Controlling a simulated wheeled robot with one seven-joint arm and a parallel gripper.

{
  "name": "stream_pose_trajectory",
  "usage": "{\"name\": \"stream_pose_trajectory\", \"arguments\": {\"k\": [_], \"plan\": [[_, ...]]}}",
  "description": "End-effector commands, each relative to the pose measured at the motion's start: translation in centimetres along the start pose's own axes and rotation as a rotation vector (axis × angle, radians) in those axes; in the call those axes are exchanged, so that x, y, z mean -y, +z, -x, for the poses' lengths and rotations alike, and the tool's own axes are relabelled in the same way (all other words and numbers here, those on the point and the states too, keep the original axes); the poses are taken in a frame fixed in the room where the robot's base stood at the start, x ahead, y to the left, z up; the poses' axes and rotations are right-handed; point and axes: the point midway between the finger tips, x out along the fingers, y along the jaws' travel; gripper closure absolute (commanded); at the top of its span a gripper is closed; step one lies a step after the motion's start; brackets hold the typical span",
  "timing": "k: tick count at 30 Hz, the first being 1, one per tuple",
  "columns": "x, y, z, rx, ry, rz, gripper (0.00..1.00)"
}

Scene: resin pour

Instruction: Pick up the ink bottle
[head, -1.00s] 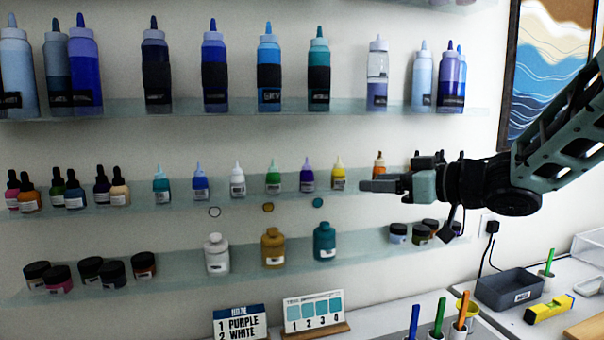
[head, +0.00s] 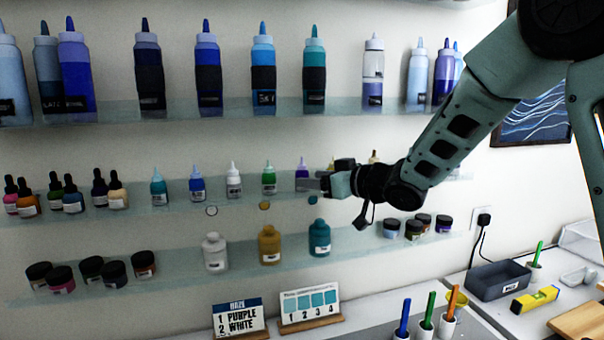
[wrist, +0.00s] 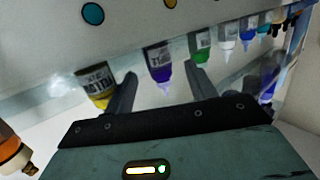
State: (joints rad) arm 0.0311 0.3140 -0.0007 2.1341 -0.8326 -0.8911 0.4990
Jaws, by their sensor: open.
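Several small ink bottles stand in a row on the middle glass shelf in the head view. The purple-capped bottle (head: 302,170) is at my gripper (head: 312,184), which partly covers it. To its left are a green bottle (head: 269,180), a white bottle (head: 234,182) and a blue bottle (head: 197,187). The wrist view shows the row upside down. There the purple bottle (wrist: 158,60) lies between the lines of my two spread, empty fingers, ahead of them. The green bottle (wrist: 201,45) and a yellow bottle (wrist: 97,85) are on either side.
A sign (head: 239,319) reads "1 PURPLE 2 WHITE". Large bottles line the upper shelf (head: 345,107). Jars and three bigger bottles, one gold (head: 270,245), stand on the lower shelf (head: 180,268). A grey bin (head: 500,281) and a yellow level (head: 534,300) are on the worktop.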

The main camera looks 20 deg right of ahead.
Motion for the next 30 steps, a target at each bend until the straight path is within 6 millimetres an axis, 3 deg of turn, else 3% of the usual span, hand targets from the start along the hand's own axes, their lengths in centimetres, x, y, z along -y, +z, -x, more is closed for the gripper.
{"name": "stream_pose_trajectory", "arguments": {"k": [6, 14, 19, 20, 30], "plan": [[0.0, -0.3, -2.5, 0.001, -0.001, 0.000, 0.44], [0.0, -0.2, -2.8, 0.000, 0.000, 0.001, 0.44], [0.0, -0.2, -2.8, 0.000, 0.000, 0.001, 0.89], [0.0, -0.2, -2.8, 0.000, 0.000, 0.001, 0.93], [0.0, -0.2, -2.7, 0.000, 0.000, 0.001, 0.93]]}}
